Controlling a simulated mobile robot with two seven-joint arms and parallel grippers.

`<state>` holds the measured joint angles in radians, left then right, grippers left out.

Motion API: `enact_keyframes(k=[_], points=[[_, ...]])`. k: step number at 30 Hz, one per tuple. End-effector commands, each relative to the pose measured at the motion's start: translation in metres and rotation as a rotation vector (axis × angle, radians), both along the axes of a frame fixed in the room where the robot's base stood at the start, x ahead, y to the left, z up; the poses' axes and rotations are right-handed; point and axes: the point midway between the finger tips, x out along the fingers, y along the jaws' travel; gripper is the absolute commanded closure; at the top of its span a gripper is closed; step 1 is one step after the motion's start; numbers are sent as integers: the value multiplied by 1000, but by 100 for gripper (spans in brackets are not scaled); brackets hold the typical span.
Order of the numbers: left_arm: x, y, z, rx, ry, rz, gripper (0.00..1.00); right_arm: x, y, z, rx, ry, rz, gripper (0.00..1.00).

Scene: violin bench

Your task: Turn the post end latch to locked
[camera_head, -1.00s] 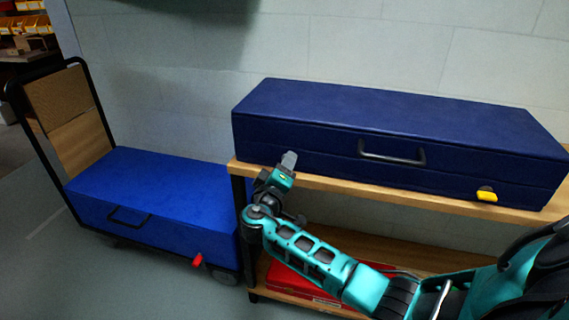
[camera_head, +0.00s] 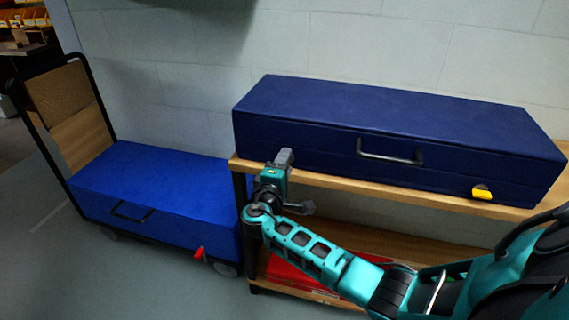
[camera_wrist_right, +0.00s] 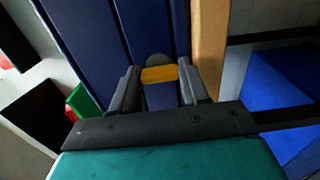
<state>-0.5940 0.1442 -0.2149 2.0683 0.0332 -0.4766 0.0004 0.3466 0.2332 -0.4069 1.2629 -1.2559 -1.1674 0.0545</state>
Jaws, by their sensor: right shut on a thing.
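A long dark blue case (camera_head: 330,125) lies on the shelf's wooden top. My right gripper (camera_head: 284,157) is at the left end of its front face and hides the latch there in the head view. In the right wrist view my right gripper (camera_wrist_right: 157,77) is shut on that yellow latch (camera_wrist_right: 160,73), which spans between the fingers. A grey rounded piece shows behind it. The case front (camera_wrist_right: 90,45) fills the upper left of that view. A second yellow latch (camera_head: 482,194) sits near the case's right end. My left gripper is not in view.
A black handle (camera_head: 390,155) sticks out of the case front. The wooden shelf edge (camera_head: 400,193) runs just below. A trolley at left carries a brighter blue case (camera_head: 160,185) with a red latch (camera_head: 200,254). A red item (camera_head: 300,277) lies on the lower shelf.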

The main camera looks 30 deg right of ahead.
Motion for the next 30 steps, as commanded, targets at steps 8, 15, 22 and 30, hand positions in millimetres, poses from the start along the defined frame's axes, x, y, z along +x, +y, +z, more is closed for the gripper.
enact_keyframes(k=[8,15,22,30], points=[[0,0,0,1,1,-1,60,0,0,-1,-4,5,-1,86],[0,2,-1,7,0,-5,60,0,0,-1,-3,4,0,39],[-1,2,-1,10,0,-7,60,0,0,-1,-2,4,0,30],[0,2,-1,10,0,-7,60,0,0,-2,0,5,1,30]])
